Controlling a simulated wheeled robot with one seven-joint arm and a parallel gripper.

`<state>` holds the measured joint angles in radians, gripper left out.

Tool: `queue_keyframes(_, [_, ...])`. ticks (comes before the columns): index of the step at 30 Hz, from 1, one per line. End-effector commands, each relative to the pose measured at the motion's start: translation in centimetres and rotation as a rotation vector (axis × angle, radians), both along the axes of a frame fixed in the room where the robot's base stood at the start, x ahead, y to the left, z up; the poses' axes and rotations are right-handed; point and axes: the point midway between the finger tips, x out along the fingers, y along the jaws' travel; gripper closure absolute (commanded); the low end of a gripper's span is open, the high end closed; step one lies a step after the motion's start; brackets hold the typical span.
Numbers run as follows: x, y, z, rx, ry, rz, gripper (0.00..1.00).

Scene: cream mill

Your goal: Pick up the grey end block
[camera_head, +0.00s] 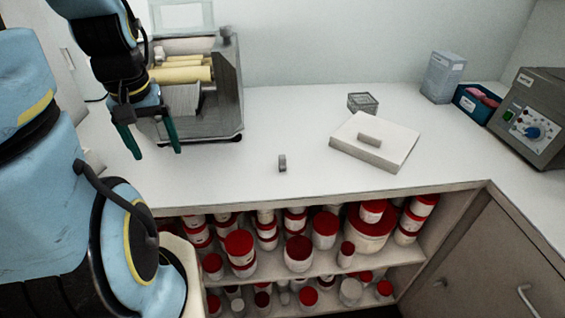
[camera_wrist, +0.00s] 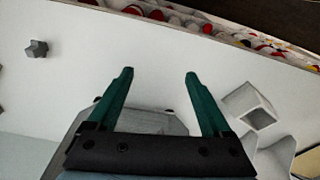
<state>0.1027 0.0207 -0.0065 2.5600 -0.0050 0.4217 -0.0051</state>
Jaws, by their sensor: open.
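A small grey block (camera_head: 282,162), which looks like the end block, stands alone on the white counter near its front edge. It also shows as a dark grey block in the upper left of the wrist view (camera_wrist: 37,49). My gripper (camera_head: 157,154) is at the left, in front of the mill, pointing down with its green fingers apart. In the wrist view my gripper (camera_wrist: 160,73) has nothing between its fingers. The block is well apart from it, to the right in the head view.
The roller mill (camera_head: 215,110) stands behind my gripper. A white slab (camera_head: 400,145) with a grey-brown bar (camera_head: 370,139) on it and a small clear box (camera_head: 363,102) are at the right. A control box (camera_head: 535,120) stands far right. Open shelves of red-lidded jars are below. The counter around the block is clear.

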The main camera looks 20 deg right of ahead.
Motion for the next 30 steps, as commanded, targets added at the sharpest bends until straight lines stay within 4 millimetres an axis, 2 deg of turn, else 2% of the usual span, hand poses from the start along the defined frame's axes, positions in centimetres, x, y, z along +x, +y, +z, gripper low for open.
queue_keyframes(11, [0.0, 0.0, 0.0, 0.0, 0.0, 0.0, 0.17])
queue_keyframes(14, [0.3, -0.6, -0.2, 0.002, 0.005, -0.008, 0.29])
queue_keyframes(16, [1.0, -2.1, -0.6, 0.006, 0.02, -0.026, 0.37])
queue_keyframes(18, [2.0, -4.9, -1.2, 0.012, 0.044, -0.051, 0.43])
queue_keyframes(20, [2.8, -8.1, -1.8, 0.02, 0.069, -0.075, 0.43])
queue_keyframes(23, [3.5, -14.3, -2.5, 0.029, 0.103, -0.108, 0.43])
queue_keyframes(24, [3.4, -16.6, -2.6, 0.033, 0.114, -0.117, 0.43])
queue_keyframes(27, [3.0, -21.8, -2.6, 0.033, 0.129, -0.129, 0.43])
queue_keyframes(30, [2.4, -25.3, -2.2, 0.029, 0.135, -0.129, 0.43])
